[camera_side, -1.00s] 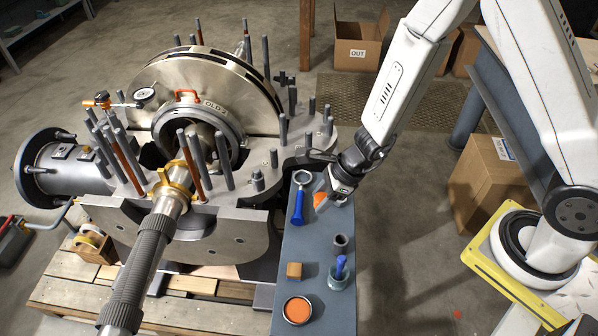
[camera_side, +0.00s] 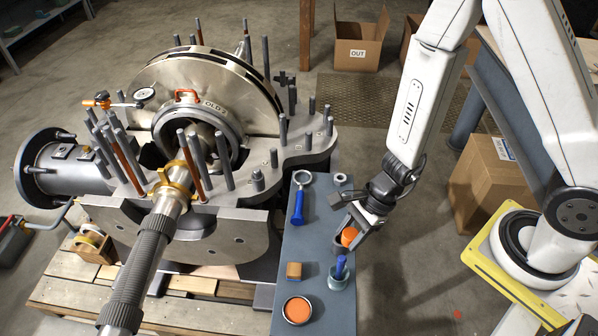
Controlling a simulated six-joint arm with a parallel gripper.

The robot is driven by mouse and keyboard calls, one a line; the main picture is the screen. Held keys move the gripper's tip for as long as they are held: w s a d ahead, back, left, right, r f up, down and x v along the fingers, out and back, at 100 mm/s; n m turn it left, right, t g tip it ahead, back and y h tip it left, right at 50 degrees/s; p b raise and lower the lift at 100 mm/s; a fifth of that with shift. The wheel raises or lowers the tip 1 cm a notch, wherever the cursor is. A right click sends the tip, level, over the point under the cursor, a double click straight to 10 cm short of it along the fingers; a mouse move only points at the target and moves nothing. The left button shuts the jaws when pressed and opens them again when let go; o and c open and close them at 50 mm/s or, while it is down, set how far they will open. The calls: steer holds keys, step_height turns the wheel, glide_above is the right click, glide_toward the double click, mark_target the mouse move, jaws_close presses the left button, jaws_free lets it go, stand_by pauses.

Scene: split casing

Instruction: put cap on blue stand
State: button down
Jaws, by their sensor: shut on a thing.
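The cap is orange (camera_side: 349,236) and sits between the fingers of my gripper (camera_side: 350,234), which is shut on it. My gripper points down over the right edge of the long blue-grey stand (camera_side: 315,262), close above where a short grey sleeve stands. The sleeve is mostly hidden behind the gripper and cap. I cannot tell whether the cap touches it.
On the stand are a blue-handled magnifier (camera_side: 298,200), a grey ring (camera_side: 340,179), a wooden block (camera_side: 294,270) and an orange-filled round tin (camera_side: 297,310). The large casing (camera_side: 210,225) with upright studs is to the left. The stand's middle is clear.

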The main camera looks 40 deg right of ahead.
steer(key=w+a+f, duration=0.3)
steer(key=w, duration=0.4)
glide_above(292, 248)
steer(key=s+d, duration=0.1)
steer(key=d, duration=0.1)
step_height(292, 248, down, 5)
steer(key=shift+s+f, duration=0.1)
steer(key=shift+w+a+f, duration=0.1)
steer(key=shift+w+f, duration=0.1)
steer(key=shift+f, duration=0.05)
steer(key=shift+w+a+f, duration=0.1)
steer(key=shift+w+f, duration=0.15)
steer(key=shift+f, duration=1.6)
steer(key=shift+c, duration=1.2)
jaws_free()
steer(key=shift+f, duration=0.1)
